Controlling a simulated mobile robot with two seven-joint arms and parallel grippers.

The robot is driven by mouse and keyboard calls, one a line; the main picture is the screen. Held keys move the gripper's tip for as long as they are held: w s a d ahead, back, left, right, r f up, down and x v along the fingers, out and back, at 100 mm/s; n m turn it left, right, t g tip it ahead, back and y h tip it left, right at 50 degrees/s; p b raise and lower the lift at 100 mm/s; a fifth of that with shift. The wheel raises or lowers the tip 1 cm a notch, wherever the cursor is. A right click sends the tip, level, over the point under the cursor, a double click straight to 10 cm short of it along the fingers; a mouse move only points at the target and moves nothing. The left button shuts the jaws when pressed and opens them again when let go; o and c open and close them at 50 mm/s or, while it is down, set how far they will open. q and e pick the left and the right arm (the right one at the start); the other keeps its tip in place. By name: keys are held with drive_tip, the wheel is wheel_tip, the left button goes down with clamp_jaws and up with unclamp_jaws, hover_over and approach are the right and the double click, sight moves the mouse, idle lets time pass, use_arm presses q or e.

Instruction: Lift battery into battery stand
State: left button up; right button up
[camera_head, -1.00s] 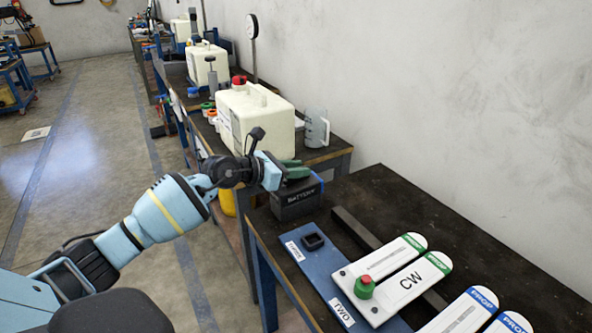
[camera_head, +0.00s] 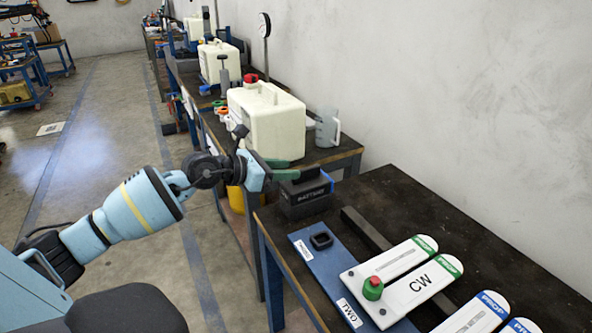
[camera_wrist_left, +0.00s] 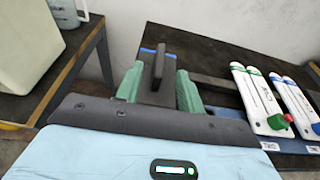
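My left gripper (camera_head: 297,169) has green fingers at the battery's left top side. In the left wrist view the fingers (camera_wrist_left: 160,72) are apart, one on each side of the handle, with gaps between. I cannot make out a separate battery stand; the battery's underside is hidden. My right gripper is not in view.
A blue board (camera_head: 325,270) with a small black square frame (camera_head: 321,240) lies in front of the battery. A white canister (camera_head: 266,122) and a grey jug (camera_head: 327,128) stand on the bench behind.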

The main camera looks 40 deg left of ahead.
use_arm(q)
drive_tip(key=shift+s+a+r, duration=0.2)
drive_tip(key=shift+s+r, duration=0.05)
drive_tip(key=shift+s, duration=0.35)
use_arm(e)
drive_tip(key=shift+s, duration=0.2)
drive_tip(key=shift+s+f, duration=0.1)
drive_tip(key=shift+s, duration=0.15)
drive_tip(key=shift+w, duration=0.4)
